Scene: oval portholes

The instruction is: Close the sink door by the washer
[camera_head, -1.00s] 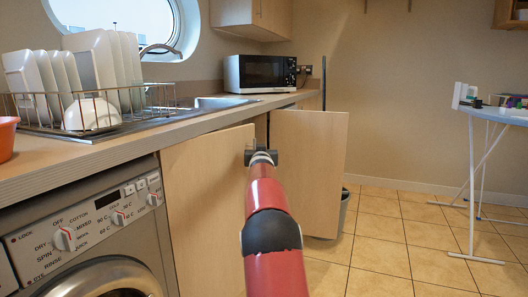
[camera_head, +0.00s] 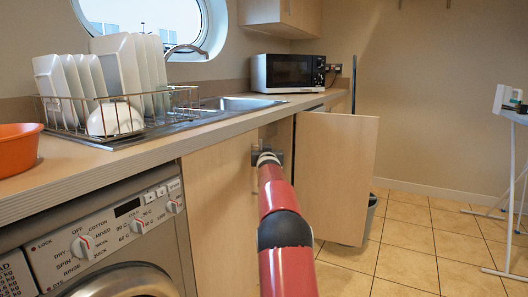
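The sink door by the washer (camera_head: 218,215) is a pale wood panel right of the washer (camera_head: 110,240), under the counter. It looks nearly in line with the cabinet front. My gripper (camera_head: 268,158) is at the door's upper right edge, at the far end of my red arm. Its fingers are small and partly hidden by the wrist, so I cannot tell whether they are open or touch the door. A second sink door (camera_head: 336,177) stands wide open to the right.
The sink (camera_head: 240,103) and a dish rack with plates (camera_head: 115,112) are on the counter. A microwave (camera_head: 288,72) stands farther back. A bin (camera_head: 368,217) is behind the open door. An ironing board (camera_head: 515,116) is at the right. The tiled floor between is clear.

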